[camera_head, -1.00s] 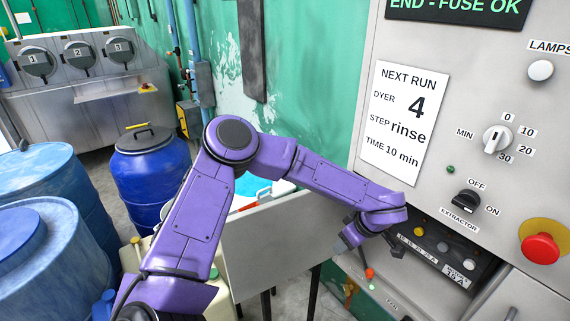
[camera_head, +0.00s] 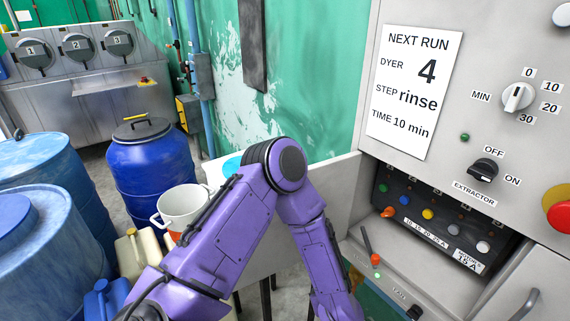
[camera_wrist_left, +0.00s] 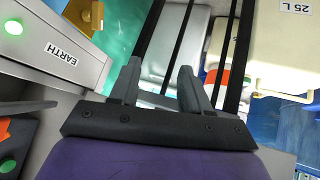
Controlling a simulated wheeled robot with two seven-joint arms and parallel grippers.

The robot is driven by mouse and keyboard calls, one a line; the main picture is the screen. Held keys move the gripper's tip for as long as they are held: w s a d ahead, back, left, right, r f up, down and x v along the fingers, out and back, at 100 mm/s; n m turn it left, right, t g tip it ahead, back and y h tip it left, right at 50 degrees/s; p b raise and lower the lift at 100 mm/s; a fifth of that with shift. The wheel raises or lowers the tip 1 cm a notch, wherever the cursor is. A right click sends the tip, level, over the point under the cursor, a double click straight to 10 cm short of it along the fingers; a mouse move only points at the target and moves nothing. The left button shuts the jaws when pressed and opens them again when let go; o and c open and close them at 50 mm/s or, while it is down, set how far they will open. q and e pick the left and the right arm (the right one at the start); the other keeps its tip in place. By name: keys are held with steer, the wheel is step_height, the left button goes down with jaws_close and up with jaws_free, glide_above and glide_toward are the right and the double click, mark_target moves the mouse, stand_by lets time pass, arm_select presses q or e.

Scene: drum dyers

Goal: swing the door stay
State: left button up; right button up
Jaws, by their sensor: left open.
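My left arm comes in from the left in the head view and bends down; its gripper is below the picture there. In the left wrist view my left gripper (camera_wrist_left: 158,82) is open with nothing between its fingers. A brass-coloured fitting (camera_wrist_left: 86,16) shows at the top left of that view, away from the fingers. I cannot tell whether it is the door stay. In the head view a thin dark rod (camera_head: 367,241) stands at the ledge below the fuse panel (camera_head: 405,222). My right gripper is not in view.
The grey control cabinet (camera_head: 474,137) fills the right side, with a red stop button (camera_head: 562,218). Blue drums (camera_head: 147,165), a white bucket (camera_head: 181,207) and a cream canister (camera_head: 138,254) stand at the left. A pale panel (camera_head: 340,199) stands behind my arm.

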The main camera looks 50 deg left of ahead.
arm_select(q)
steer(key=s+f+m+h+b, duration=0.2)
steer(key=s+f+m+b, duration=0.2)
steer(key=s+f, duration=1)
steer(key=shift+s+a+f+m+b, duration=0.15)
steer(key=shift+a+f+m+b, duration=0.2)
steer(key=shift+b, duration=0.85)
steer(key=shift+d+r, duration=0.1)
steer(key=shift+r, duration=0.05)
